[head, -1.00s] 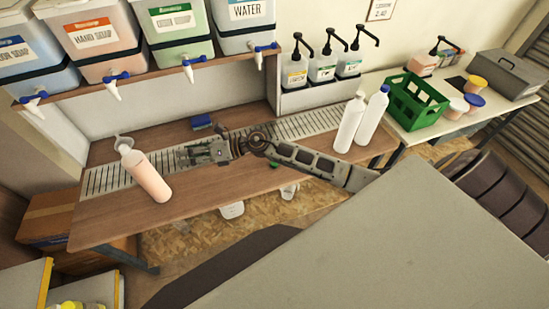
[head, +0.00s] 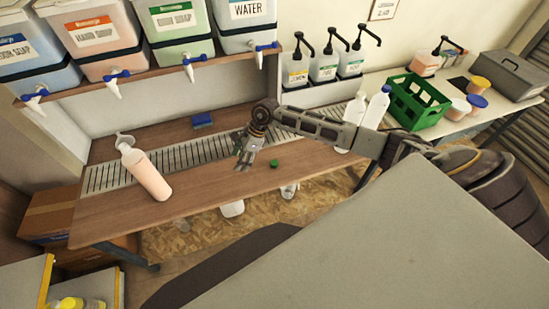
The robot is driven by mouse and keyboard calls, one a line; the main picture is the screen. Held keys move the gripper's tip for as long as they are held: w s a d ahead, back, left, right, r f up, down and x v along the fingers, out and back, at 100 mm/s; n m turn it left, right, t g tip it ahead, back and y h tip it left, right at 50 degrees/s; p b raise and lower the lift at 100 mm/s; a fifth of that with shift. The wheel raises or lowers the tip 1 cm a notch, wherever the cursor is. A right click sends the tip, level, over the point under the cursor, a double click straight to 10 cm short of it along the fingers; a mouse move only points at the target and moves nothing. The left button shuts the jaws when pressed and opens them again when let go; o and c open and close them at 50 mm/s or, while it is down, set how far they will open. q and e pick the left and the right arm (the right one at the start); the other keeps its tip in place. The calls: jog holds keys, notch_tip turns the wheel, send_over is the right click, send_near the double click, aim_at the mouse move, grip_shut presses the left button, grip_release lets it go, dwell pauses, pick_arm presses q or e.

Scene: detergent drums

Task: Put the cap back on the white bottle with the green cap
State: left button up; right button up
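A small green cap (head: 273,163) lies on the wooden bench near its front edge. Two white bottles stand close together at the bench's right end. The left one (head: 356,107) has a pale top with no green cap on it; the other (head: 376,109) has a blue cap. My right arm crosses in front of their lower parts. My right gripper (head: 243,164) points down over the bench, a little left of the green cap and apart from it. Its fingers are too small to tell whether they are open. My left gripper is out of view.
A blue sponge (head: 202,120) lies behind the drain grate (head: 185,155). A green crate (head: 417,101) stands on the right table. The bench's front left is clear.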

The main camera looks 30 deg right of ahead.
jog(key=d+n+g+h, duration=0.1)
jog(key=d+h, duration=0.4)
jog(key=d, duration=0.9)
jog(key=shift+d+r, duration=0.2)
jog(key=shift+d, duration=0.05)
jog(key=shift+f, duration=0.1)
